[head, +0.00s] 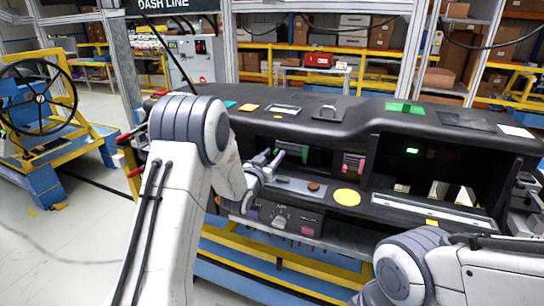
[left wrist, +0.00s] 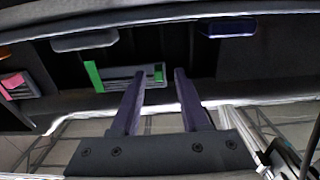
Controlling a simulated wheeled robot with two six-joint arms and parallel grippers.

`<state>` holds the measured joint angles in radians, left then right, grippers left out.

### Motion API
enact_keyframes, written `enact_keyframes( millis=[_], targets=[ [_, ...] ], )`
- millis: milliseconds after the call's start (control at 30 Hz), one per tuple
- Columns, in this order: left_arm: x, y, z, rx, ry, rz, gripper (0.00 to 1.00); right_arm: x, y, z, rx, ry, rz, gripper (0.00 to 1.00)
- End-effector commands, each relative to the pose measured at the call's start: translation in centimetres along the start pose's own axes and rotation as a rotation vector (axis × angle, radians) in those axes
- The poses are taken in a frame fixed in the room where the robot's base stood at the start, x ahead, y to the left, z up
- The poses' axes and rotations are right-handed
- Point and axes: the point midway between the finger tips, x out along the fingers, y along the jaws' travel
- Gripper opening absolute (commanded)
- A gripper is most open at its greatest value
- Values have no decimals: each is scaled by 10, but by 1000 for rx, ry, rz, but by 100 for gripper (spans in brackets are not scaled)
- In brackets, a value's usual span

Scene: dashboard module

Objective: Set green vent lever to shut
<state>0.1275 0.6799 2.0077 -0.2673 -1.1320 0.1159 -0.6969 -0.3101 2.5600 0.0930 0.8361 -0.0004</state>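The green vent (head: 291,152) is set in the front of the black dashboard, with green strips at its sides. It also shows in the left wrist view (left wrist: 120,78), with a wide green strip on its left and a small green piece on its right. I cannot tell its lever's setting. My left gripper (head: 270,157) is just in front of the vent, to its left in the head view. In the left wrist view its two purple fingers (left wrist: 159,72) stand apart with nothing between them, tips near the vent's right end. My right gripper is not visible; only my right arm shows.
A pink vent (head: 353,163) sits right of the green one. Below are a yellow disc (head: 347,197), a brown knob (head: 313,187) and a control panel with a dial (head: 280,221). The dashboard's top (head: 345,122) overhangs the vents. A dark opening lies further right.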

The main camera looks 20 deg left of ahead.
Motion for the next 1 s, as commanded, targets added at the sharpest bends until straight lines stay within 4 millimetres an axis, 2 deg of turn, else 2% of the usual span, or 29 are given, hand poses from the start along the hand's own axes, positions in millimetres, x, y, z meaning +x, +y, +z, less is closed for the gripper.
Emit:
enact_keyframes(
  millis=[167,267,500,700,833,1000],
  targets=[
    [-4,0,1,0,-1,0,45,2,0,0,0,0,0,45],
    [-14,-1,2,0,-2,-1,45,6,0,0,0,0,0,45],
    [-62,-1,2,0,0,-3,45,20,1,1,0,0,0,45],
    [-94,-2,2,0,-1,-3,45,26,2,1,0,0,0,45],
    [-103,-1,1,0,0,-1,45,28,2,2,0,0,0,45],
    [-105,-1,0,0,0,0,45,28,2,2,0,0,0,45]
  ],
)
